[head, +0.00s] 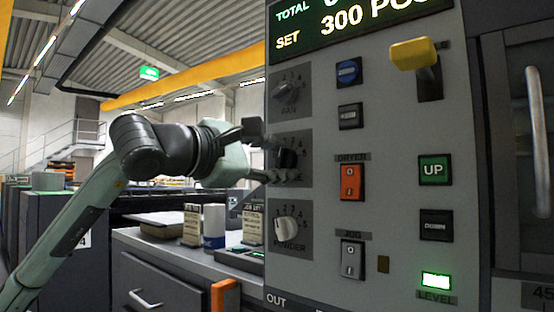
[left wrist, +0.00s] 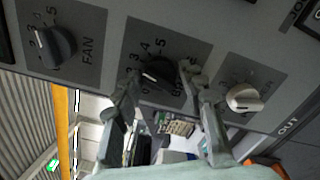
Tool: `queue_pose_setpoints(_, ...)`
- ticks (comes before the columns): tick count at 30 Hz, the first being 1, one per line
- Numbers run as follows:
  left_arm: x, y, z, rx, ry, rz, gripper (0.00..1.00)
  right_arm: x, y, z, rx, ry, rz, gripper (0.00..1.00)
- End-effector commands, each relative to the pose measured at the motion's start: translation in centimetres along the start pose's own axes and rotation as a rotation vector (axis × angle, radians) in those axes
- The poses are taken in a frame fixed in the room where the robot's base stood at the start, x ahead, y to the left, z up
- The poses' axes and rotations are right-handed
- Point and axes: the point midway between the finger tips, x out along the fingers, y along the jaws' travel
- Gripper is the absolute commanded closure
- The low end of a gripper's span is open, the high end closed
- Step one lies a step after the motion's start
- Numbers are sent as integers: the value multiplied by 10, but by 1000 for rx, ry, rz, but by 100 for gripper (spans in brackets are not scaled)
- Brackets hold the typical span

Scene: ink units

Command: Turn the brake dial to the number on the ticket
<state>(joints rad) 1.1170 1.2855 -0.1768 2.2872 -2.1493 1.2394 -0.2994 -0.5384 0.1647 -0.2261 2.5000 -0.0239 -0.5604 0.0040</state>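The brake dial (head: 287,159) is a black knob on a dark square plate, the middle of three dials in a column on the grey panel. Its label is partly hidden, with a "B" showing in the left wrist view, where the knob (left wrist: 160,74) also appears. My left gripper (head: 262,152) is at this dial, its fingers (left wrist: 162,84) apart on either side of the knob, with no clear contact. Ticket-like cards (head: 252,224) stand on the counter; their small print is too small to read. My right gripper is not in view.
The fan dial (head: 285,89) is above and the pale powder dial (head: 287,229) below, both close to the brake dial. An orange switch (head: 352,182), a yellow lever (head: 415,55) and green UP button (head: 435,170) lie to the right. The counter (head: 140,240) holds a blue-white cylinder (head: 214,226).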

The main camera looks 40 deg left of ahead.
Motion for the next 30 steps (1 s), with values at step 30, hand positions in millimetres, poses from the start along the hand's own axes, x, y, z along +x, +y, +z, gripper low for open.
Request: queue_pose_setpoints(30,-70,0,1,-4,-4,0,45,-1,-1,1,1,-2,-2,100)
